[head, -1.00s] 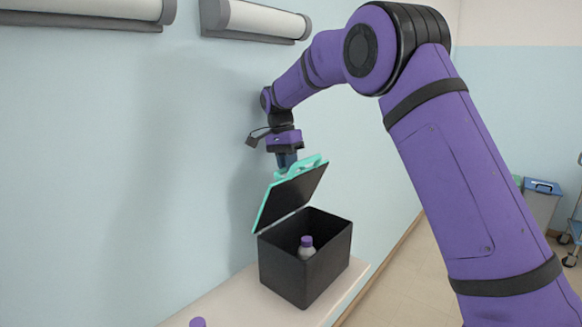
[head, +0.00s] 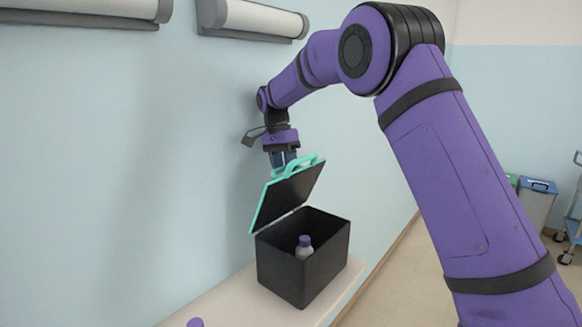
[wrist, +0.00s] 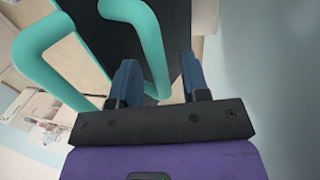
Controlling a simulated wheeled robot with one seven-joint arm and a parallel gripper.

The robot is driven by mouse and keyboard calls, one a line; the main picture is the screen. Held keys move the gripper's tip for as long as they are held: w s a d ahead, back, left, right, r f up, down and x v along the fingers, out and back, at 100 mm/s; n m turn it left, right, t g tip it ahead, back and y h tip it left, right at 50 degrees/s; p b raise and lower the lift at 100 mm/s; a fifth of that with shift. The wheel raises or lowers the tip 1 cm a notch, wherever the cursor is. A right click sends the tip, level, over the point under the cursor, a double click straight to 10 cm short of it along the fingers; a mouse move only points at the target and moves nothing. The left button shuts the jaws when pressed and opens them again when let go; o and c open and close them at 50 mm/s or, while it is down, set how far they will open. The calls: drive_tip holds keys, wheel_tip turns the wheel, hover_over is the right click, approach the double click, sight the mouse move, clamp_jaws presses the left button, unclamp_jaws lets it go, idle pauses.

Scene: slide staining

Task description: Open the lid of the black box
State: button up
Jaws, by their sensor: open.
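The black box (head: 300,272) stands on a pale shelf against the wall. Its lid (head: 287,196) is raised and tilted back, black inside with a teal rim and a teal handle (head: 302,166) on top. A bottle with a purple cap (head: 305,247) stands inside the box. My gripper (head: 284,162) is at the upper edge of the lid, close to the handle. In the wrist view the blue fingers (wrist: 160,85) are apart.
The pale shelf (head: 225,303) has a second purple cap (head: 195,322) at the bottom edge of the head view. The wall is close behind the lid. Bins (head: 538,196) and a cart (head: 570,225) stand far right on open floor.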

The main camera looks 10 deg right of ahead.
drive_tip(key=v, duration=0.3)
drive_tip(key=shift+s+d+r, duration=0.1)
drive_tip(key=shift+s+d, duration=0.05)
drive_tip(key=shift+s, duration=0.1)
drive_tip(key=s+d+r, duration=0.1)
drive_tip(key=s, duration=1.5)
drive_tip(key=shift+r, duration=0.25)
